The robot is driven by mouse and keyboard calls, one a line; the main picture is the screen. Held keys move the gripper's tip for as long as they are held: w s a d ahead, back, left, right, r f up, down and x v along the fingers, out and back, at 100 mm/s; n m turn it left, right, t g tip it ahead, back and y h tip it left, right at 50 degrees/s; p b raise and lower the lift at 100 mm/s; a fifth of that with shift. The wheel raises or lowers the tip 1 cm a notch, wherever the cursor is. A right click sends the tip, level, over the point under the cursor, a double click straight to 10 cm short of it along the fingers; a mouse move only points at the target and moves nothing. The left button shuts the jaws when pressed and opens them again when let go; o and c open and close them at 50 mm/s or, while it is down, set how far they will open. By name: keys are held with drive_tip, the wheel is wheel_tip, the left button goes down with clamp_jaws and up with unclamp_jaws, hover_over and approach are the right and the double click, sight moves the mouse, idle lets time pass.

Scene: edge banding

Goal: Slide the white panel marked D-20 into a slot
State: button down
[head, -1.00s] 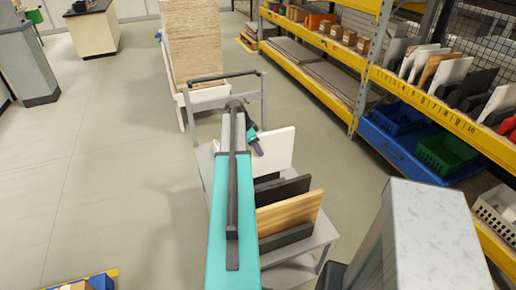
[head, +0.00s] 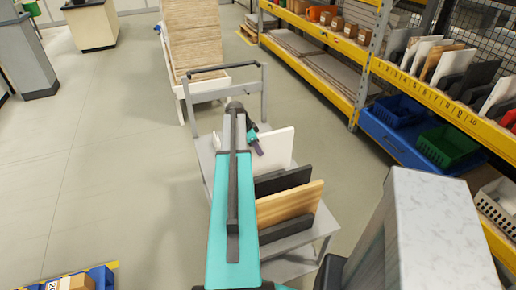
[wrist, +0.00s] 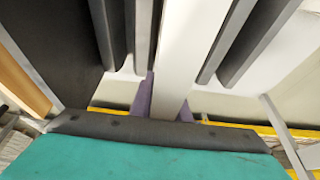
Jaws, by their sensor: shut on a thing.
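A white panel (head: 277,147) stands upright on the grey cart (head: 322,225), behind a black panel (head: 283,182) and a wood-grain panel (head: 290,204). My gripper (head: 257,146) is at the white panel's left edge. In the wrist view its purple fingers (wrist: 166,104) are shut on the white panel (wrist: 190,45), one on each side. Dark slotted holder pieces (wrist: 240,45) stand on both sides of the panel there. No D-20 marking is readable, and the panel's lower edge is hidden in the head view.
A yellow shelf rack (head: 430,92) on the right holds several upright panels in a numbered row. Blue (head: 398,110) and green (head: 447,146) bins sit below it. A stack of boards (head: 192,40) stands behind the cart. The floor on the left is open.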

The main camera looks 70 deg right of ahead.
sight(258, 156)
drive_tip(key=shift+f+b, duration=1.15)
drive_tip(key=shift+f, duration=1.2)
drive_tip(key=c, duration=1.6)
unclamp_jaws()
drive_tip(key=shift+f, duration=0.1)
drive_tip(key=shift+b+v, duration=1.3)
drive_tip(key=shift+v, duration=5.65)
drive_tip(key=shift+a, duration=0.1)
